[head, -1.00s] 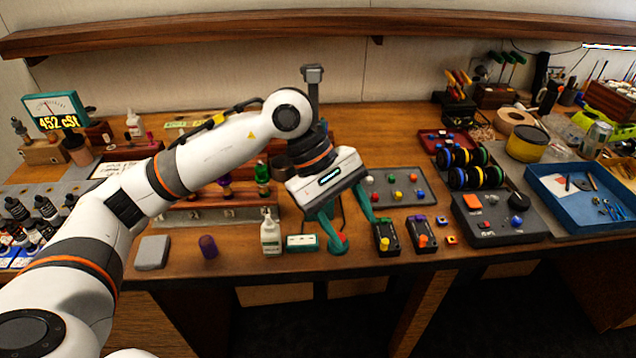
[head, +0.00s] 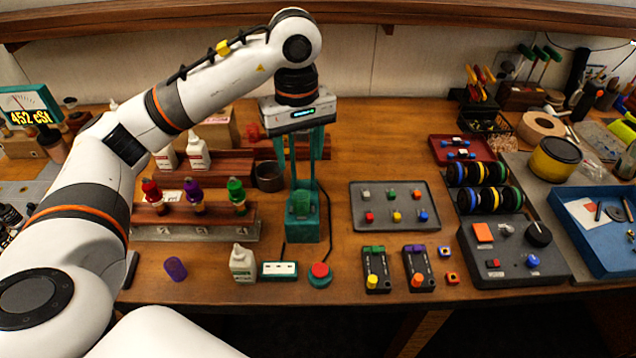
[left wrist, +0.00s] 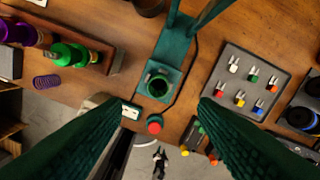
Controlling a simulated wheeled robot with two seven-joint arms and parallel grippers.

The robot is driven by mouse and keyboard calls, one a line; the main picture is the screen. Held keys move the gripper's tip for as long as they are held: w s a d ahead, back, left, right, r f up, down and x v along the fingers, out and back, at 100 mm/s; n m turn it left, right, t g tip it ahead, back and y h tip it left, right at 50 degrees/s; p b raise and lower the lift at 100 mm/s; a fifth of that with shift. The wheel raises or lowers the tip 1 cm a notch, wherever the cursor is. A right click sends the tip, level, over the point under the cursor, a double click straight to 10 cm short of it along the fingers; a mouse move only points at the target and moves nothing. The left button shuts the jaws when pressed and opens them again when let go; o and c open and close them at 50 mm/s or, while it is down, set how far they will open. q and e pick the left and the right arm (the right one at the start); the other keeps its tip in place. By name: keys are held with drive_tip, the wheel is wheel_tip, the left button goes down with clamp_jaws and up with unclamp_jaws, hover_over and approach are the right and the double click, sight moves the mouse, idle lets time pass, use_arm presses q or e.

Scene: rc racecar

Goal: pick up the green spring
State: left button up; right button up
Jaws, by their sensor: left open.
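The green spring (head: 301,204) stands upright on the base of a teal stand (head: 304,231) in the head view. In the left wrist view the green spring (left wrist: 158,83) shows from above as a ring with a dark hole. My left gripper (head: 301,172) is open and points down over the stand, above the spring. The fingers and stand posts overlap in the head view, so the exact height gap is unclear. My right gripper is not in view.
A rack (head: 190,222) with red, purple and green pieces stands left. A grey tray (head: 395,229) is to the right. Cables run beside the stand.

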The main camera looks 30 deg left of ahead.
use_arm(q)
drive_tip(key=f, duration=0.1)
hover_over(301, 197)
wheel_tip(301, 197, down, 6)
drive_tip(key=f, duration=0.1)
drive_tip(key=f+p, duration=0.1)
drive_tip(key=s+f+p, duration=0.1)
drive_tip(key=f, duration=0.1)
drive_tip(key=shift+s+d, duration=0.1)
drive_tip(key=shift+d, duration=0.3)
drive_tip(key=shift+f, duration=0.4)
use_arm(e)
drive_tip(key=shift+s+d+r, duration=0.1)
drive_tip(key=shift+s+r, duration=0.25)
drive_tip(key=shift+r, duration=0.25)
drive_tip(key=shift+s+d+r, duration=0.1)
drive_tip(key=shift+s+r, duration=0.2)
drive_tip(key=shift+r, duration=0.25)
use_arm(q)
drive_tip(key=shift+c, duration=0.5)
drive_tip(key=c, duration=0.9)
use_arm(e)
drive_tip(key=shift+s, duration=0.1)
